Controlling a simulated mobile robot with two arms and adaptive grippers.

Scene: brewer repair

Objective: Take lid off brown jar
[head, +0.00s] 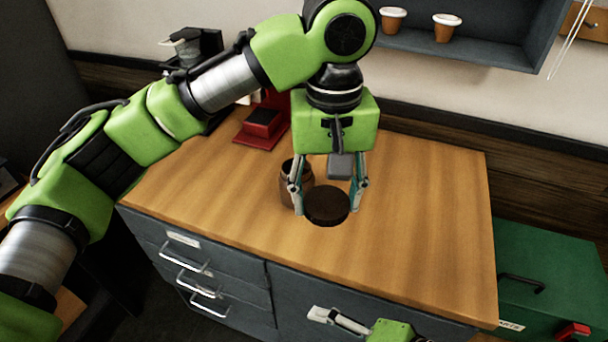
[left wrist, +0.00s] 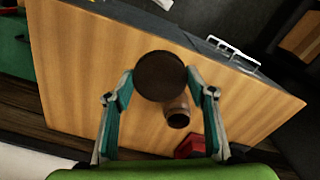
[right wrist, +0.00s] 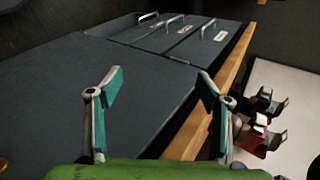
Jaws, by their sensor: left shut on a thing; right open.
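The round dark brown lid (head: 327,206) is between the fingertips of my left gripper (head: 327,203), which is shut on it. It also shows in the left wrist view (left wrist: 160,75) at the fingertips. The brown jar (head: 287,190) stands upright on the wooden counter, its open dark mouth showing, partly hidden behind a finger. In the left wrist view the jar (left wrist: 177,112) is partly covered by the lid. The lid is apart from the jar's mouth. My right gripper (right wrist: 155,100) is open and empty, low in front of the grey drawer cabinet.
The wooden counter (head: 430,220) is mostly clear on the right. A red device (head: 262,125) stands behind the jar. A green toolbox (head: 545,275) is right of the counter. A wall shelf (head: 490,45) holds small cups. Cabinet drawers with handles (head: 185,258) face front.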

